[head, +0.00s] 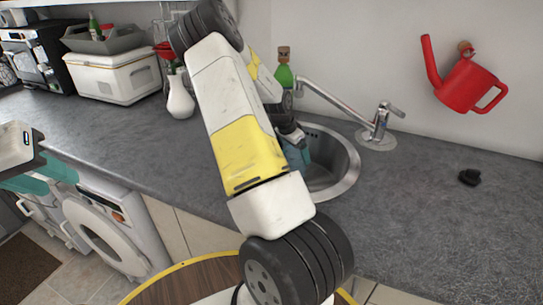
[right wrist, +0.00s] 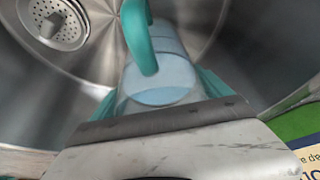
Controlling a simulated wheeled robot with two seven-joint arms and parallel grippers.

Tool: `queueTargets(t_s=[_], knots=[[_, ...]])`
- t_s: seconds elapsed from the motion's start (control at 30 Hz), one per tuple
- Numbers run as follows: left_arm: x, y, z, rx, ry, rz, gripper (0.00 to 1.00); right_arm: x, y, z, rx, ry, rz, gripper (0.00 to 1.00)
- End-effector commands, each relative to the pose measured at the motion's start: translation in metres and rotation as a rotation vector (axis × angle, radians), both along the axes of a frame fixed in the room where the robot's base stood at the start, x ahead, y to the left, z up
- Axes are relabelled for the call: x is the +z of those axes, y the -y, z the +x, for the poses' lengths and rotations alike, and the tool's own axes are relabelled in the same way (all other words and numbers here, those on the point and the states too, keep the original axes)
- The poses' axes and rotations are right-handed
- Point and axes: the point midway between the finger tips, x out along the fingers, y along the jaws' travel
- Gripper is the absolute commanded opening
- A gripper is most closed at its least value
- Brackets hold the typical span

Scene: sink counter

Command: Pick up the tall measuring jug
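The tall measuring jug is clear and bluish with a teal handle. In the right wrist view the jug (right wrist: 165,75) is inside the steel sink, close in front of my right gripper (right wrist: 160,95). The gripper's teal fingers are spread on either side of the jug; I see no clear grip on it. In the head view my right arm reaches into the sink (head: 345,180) and hides most of the jug, with only a bluish part (head: 297,157) showing. My left gripper (head: 40,178) is at the left edge, partly cut off, with teal fingers and nothing visible in it.
A green bottle (head: 284,76) stands behind the sink, with the faucet (head: 375,125) to its right. A white vase (head: 180,98) and a white box (head: 112,80) are on the left. A small black object (head: 469,177) lies on the right counter. A red watering can (head: 467,85) is at the wall.

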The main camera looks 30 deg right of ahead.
Motion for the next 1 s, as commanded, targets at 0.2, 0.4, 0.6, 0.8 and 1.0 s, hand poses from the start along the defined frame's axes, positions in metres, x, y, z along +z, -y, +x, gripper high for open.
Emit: queueTargets(t_s=[0.2, 0.4, 0.6, 0.8, 1.0], knots=[[0.000, 0.000, 0.000, 0.000, 0.000, 0.000, 0.36, 0.000, 0.000, 0.000, 0.000, 0.000, 0.000, 0.23], [0.000, 0.000, 0.000, 0.000, 0.000, 0.000, 0.36, 0.000, 0.000, 0.000, 0.000, 0.000, 0.000, 0.17], [0.000, 0.000, 0.000, 0.000, 0.000, 0.000, 0.36, 0.002, 0.000, 0.000, 0.000, 0.001, 0.000, 0.17], [0.000, 0.000, 0.000, 0.000, 0.000, 0.000, 0.36, 0.008, 0.000, 0.000, 0.001, 0.000, -0.001, 0.17], [0.000, 0.000, 0.000, 0.000, 0.000, 0.000, 0.36, 0.012, -0.010, -0.001, 0.001, 0.000, 0.000, 0.17]])
